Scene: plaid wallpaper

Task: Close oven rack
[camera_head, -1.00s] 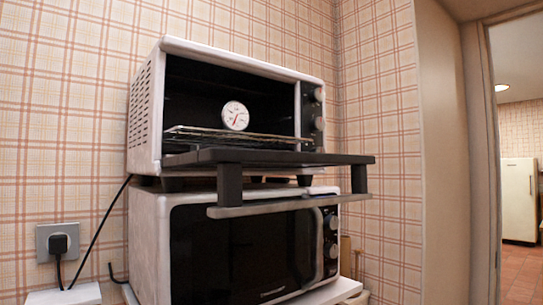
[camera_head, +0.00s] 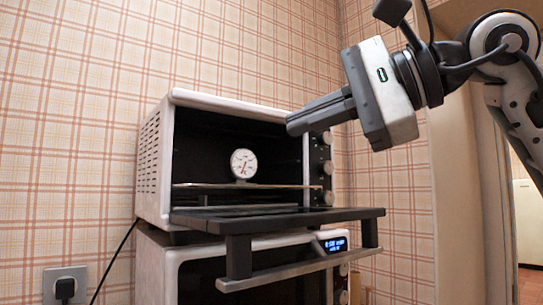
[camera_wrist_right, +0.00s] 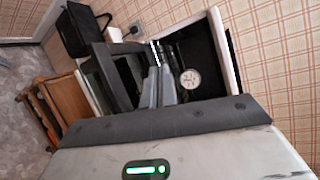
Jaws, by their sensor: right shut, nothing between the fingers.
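A white toaster oven (camera_head: 155,165) stands with its dark door (camera_head: 335,216) folded down flat. The oven rack (camera_head: 215,186) lies low in the opening, and its front edge reaches past the right side of the opening. A round dial thermometer (camera_head: 243,163) stands upright on the rack; it also shows in the right wrist view (camera_wrist_right: 190,79). My right gripper (camera_head: 290,126) is shut and empty. It comes in from the right, and its tips are by the upper right of the opening, above the rack. My left gripper is out of view.
A second appliance (camera_head: 160,262) with a lit blue display sits directly below. A plug in a wall socket (camera_head: 65,285) is at lower left. The plaid wall is behind and right. A wooden chair (camera_wrist_right: 52,108) shows in the right wrist view.

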